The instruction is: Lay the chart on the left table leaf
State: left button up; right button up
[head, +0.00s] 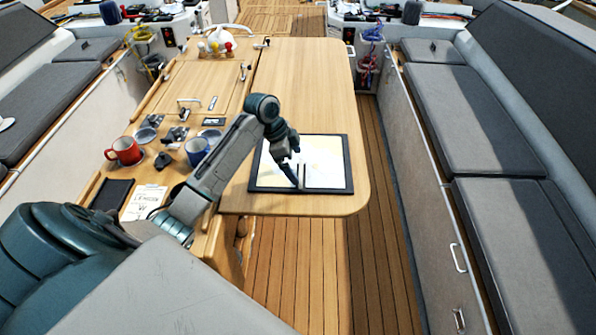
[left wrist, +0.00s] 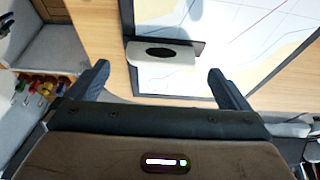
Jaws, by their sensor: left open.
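The chart (head: 325,160), a pale sheet on a dark-edged board, lies flat near the front end of the wooden table leaf (head: 300,85) on the right side of the table. My left gripper (head: 298,183) is over the near part of the chart and hides a little of it. In the left wrist view the fingers (left wrist: 158,82) are spread wide with nothing between them. Ahead of them are a white tab with a black oval (left wrist: 162,53) and the chart (left wrist: 235,45). My right gripper is not in view.
A red mug (head: 124,151) and a blue mug (head: 197,151) stand left of my forearm. A notepad (head: 144,202) and a dark tray (head: 112,195) lie at the near left. The leaf behind the chart is clear. Grey benches (head: 465,110) flank the table.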

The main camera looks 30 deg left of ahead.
pick_arm(q)
jog(key=b+v, duration=0.3)
jog(key=v, duration=0.5)
jog(key=shift+r, duration=0.35)
jog(key=shift+a, duration=0.1)
